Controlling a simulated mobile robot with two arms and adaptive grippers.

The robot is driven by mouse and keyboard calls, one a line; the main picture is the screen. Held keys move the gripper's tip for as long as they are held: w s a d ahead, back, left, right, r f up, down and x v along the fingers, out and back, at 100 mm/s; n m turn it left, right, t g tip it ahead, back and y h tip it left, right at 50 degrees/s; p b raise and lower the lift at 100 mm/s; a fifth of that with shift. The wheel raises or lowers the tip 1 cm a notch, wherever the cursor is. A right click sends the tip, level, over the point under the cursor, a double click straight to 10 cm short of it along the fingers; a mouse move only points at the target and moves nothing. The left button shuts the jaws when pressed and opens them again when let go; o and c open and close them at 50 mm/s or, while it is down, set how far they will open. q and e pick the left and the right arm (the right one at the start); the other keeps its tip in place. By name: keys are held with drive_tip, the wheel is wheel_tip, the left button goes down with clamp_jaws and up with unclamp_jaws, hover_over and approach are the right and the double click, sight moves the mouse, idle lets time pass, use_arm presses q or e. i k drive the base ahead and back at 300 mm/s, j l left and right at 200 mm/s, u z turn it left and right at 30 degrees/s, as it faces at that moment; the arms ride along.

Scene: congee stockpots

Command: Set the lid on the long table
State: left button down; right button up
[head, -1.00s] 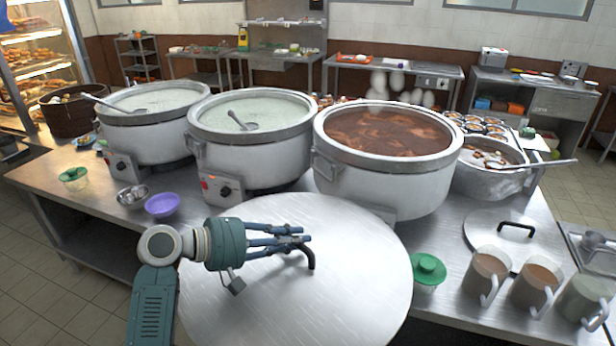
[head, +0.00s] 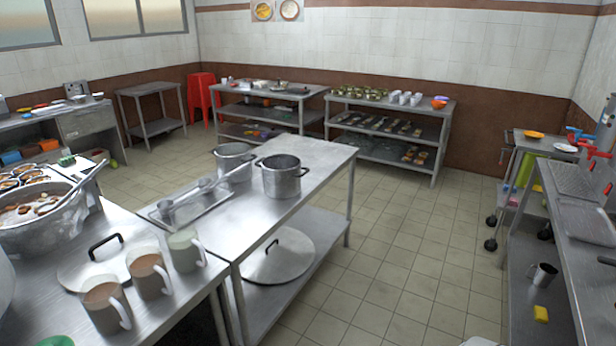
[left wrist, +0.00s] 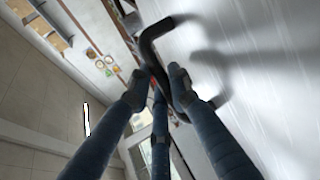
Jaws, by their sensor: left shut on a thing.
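In the left wrist view my left gripper (left wrist: 156,92) is shut on the black curved handle (left wrist: 150,48) of a large brushed-metal lid (left wrist: 275,60). The lid fills the right of that view, and its far edge is cut off. In the head view neither gripper shows. A steel table (head: 188,312) with mugs stands at the lower left. A second steel table (head: 318,158) adjoins it, with two metal pots on top. I cannot tell which is the long table.
A smaller lid (head: 108,262) and several mugs (head: 150,275) crowd the left table. Another lid (head: 280,256) lies on the second table's lower shelf. Open tiled floor (head: 405,250) separates it from a right-hand counter (head: 590,250). Shelves (head: 390,130) line the back wall.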

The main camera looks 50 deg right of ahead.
sight(298, 154)
drive_tip(key=i+l+z, duration=0.15)
drive_tip(key=z, duration=0.3)
drive_tip(key=i+l+z, duration=0.15)
drive_tip(key=z, duration=0.25)
drive_tip(key=i+z, duration=0.2)
drive_tip(key=z, duration=0.25)
drive_tip(key=i+z, duration=0.2)
drive_tip(key=z, duration=0.2)
drive_tip(key=i+l+z, duration=0.2)
drive_tip(key=i+z, duration=0.2)
drive_tip(key=i, duration=0.45)
drive_tip(key=i+z, duration=0.4)
drive_tip(key=i, duration=0.45)
drive_tip(key=i+z, duration=0.1)
drive_tip(key=i, duration=0.8)
drive_tip(key=i+j+z, duration=0.1)
drive_tip(key=i, duration=0.8)
drive_tip(key=i+l+u, duration=0.1)
drive_tip(key=i+u, duration=0.3)
drive_tip(key=i+l+u, duration=0.2)
drive_tip(key=i+u, duration=0.2)
drive_tip(key=i, duration=0.05)
